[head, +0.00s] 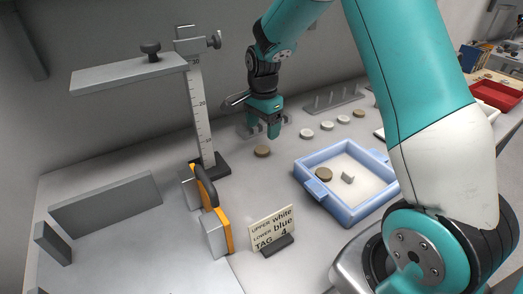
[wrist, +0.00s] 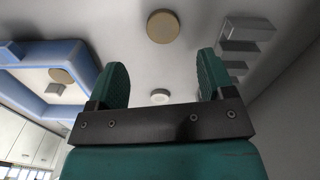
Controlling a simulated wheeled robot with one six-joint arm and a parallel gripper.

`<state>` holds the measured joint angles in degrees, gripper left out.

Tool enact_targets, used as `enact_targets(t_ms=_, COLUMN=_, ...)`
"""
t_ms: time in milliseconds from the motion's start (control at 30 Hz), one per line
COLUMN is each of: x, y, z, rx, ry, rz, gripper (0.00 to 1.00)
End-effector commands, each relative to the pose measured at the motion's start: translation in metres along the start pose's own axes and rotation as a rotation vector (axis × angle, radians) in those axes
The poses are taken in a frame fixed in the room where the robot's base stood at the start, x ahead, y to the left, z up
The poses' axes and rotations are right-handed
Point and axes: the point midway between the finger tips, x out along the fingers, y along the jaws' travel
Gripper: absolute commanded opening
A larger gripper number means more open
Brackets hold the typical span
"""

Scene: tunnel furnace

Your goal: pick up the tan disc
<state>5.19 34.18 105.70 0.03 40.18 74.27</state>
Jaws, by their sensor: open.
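A tan disc (head: 262,151) lies flat on the light table, just below my gripper (head: 263,131) in the head view. In the wrist view a tan disc (wrist: 162,26) lies beyond the fingertips, centred between the two fingers. My gripper (wrist: 162,72) is open and empty, with its green fingers apart and above the table. A second tan disc (head: 324,174) lies inside the blue tray (head: 309,183), and it also shows in the wrist view (wrist: 62,75). A third tan or brown disc (head: 359,113) lies farther back.
Several white discs (head: 306,133) lie right of my gripper. The blue tray also holds a small grey block (head: 348,177). A height gauge (head: 200,110) stands to the left, with an orange-framed piece (head: 216,225) and a label card (head: 272,228) nearer. A grey pegged rack (head: 332,99) stands behind.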

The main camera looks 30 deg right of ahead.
Motion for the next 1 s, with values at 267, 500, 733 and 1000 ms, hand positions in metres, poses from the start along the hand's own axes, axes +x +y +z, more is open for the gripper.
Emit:
enact_targets(t_ms=267, x=0.025, y=-0.001, z=0.001, rx=-0.002, ry=-0.001, rz=0.001, gripper=0.75)
enact_targets(t_ms=500, x=0.060, y=-0.003, z=0.004, rx=-0.003, ry=-0.001, rz=0.003, gripper=0.75)
enact_targets(t_ms=733, x=0.075, y=-0.004, z=0.004, rx=-0.002, ry=0.000, rz=-0.001, gripper=0.75)
enact_targets(t_ms=1000, x=0.075, y=-0.004, z=0.004, rx=-0.002, ry=0.000, rz=-0.001, gripper=0.47)
